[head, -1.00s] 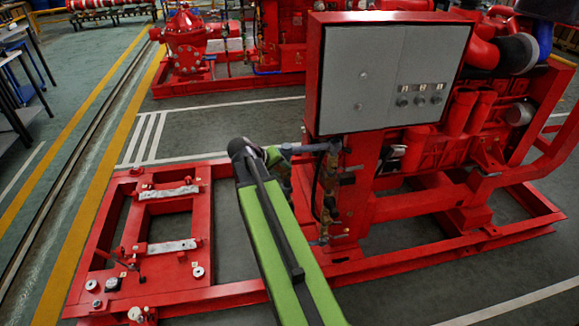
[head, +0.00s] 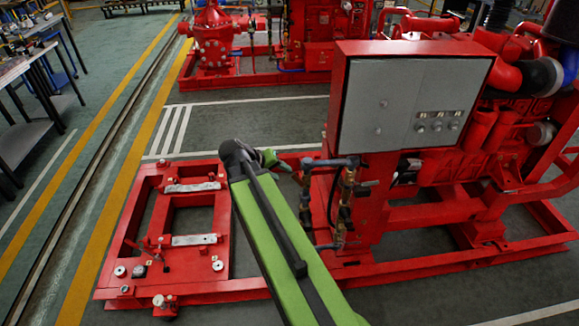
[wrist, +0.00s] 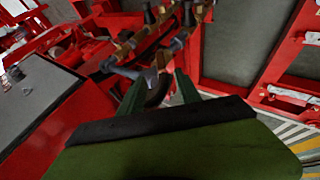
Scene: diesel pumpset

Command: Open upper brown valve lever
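Brown, brass-coloured valve pipework (head: 348,182) runs down the left side of the red panel stand in the head view. It also shows at the top of the wrist view (wrist: 136,42), tilted. The upper brown valve's lever is too small and dark to tell apart from the fittings. My gripper (head: 278,162) is just left of the grey pipe (head: 328,163) at the top of this pipework. In the wrist view my gripper (wrist: 160,78) has its two green fingers apart, with grey-blue pipe and a dark curved hose behind the gap. I see nothing held.
The grey-faced control box (head: 410,105) overhangs to the right of the pipework. The red base frame (head: 135,205) with its crossbars lies low on the left. The red engine (head: 490,140) stands at right. The floor behind my arm is clear.

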